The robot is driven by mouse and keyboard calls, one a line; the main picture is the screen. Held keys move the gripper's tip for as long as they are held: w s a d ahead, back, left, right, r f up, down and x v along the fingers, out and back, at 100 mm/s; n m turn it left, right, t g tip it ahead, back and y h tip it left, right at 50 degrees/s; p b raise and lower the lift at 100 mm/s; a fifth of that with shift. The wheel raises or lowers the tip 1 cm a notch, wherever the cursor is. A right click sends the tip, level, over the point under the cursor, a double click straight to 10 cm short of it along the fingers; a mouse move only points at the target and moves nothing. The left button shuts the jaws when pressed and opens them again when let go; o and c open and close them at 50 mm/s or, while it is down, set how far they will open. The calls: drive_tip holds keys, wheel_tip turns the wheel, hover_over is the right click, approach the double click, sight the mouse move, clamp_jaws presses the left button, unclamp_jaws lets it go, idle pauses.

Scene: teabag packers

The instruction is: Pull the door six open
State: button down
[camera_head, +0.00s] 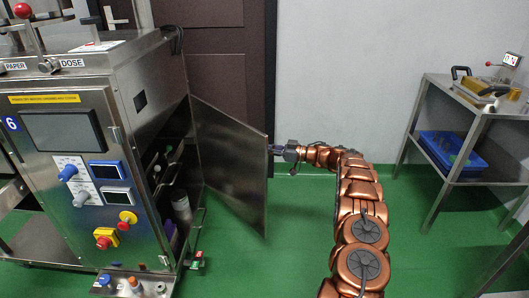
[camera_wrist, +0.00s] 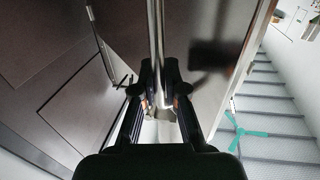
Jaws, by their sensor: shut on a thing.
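The packing machine with the blue 6 label (camera_head: 11,123) stands at the left in the head view. Its steel side door (camera_head: 230,155), which I take as door six, stands swung out from the cabinet, with the dark inside showing. My gripper (camera_head: 275,149) is at the free edge of this door, with my arm reaching in from the right. In the wrist view, my gripper (camera_wrist: 160,100) is shut with its fingers on either side of a bright upright metal strip (camera_wrist: 157,40), the door's edge or a handle on it; I cannot tell which.
Inside the cabinet, a grey cylinder (camera_head: 182,208) shows low down. A brown room door (camera_head: 228,65) is behind. A steel table (camera_head: 480,108) with a blue bin (camera_head: 452,152) stands at the right. Green floor (camera_head: 300,240) is clear between the machine and my arm.

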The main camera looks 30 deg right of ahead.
drive_tip(key=shift+w+d+r, duration=0.1)
drive_tip(key=shift+d, duration=0.3)
drive_tip(key=c, duration=1.2)
unclamp_jaws()
drive_tip(key=shift+d, duration=0.1)
drive_tip(key=v, duration=1.2)
drive_tip(key=shift+c, duration=0.2)
